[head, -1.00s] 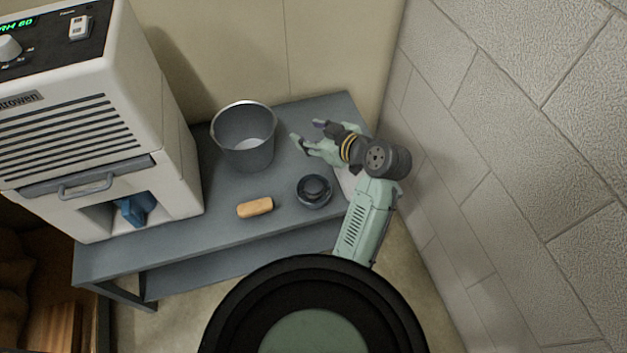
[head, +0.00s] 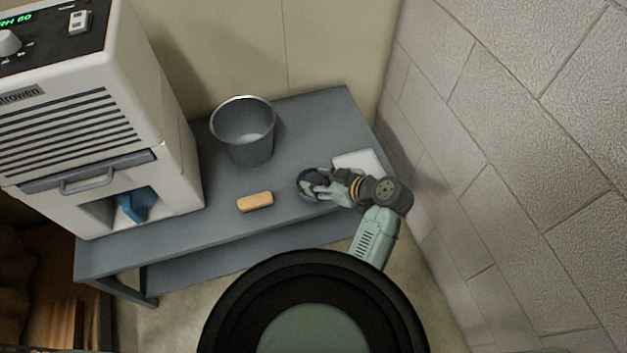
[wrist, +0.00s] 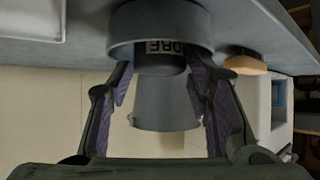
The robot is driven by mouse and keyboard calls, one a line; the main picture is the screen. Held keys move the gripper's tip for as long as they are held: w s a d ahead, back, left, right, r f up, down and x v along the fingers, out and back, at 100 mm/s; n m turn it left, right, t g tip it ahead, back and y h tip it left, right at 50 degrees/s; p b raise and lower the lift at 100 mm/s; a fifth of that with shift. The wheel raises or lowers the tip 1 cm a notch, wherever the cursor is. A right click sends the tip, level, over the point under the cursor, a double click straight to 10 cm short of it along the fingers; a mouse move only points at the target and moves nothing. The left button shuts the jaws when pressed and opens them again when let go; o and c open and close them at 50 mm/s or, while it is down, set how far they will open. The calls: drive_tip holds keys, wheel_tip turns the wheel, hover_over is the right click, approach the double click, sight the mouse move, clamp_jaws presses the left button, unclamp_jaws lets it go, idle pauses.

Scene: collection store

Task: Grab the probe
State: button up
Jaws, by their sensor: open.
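A dark round piece, which I take to be the probe, stands on the grey table. In the wrist view it is a short dark cylinder (wrist: 160,62) with a partly hidden label ending in "ORE", set in a wider grey round base (wrist: 160,22). In the head view my gripper covers much of it, and its dark rim (head: 303,186) shows at the left. My gripper (head: 314,184) is open above it. In the wrist view the purple-padded fingers of my gripper (wrist: 161,76) are on either side of the cylinder, with no clear contact visible.
A grey bucket (head: 243,150) stands behind and left on the table (head: 190,228). A white flat item (head: 358,162) lies to the right near the block wall (head: 480,150). A white machine (head: 100,140) stands at left.

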drive_tip(key=shift+x, duration=1.1)
drive_tip(key=c, duration=1)
drive_tip(key=shift+o, duration=0.2)
drive_tip(key=shift+r, duration=0.2)
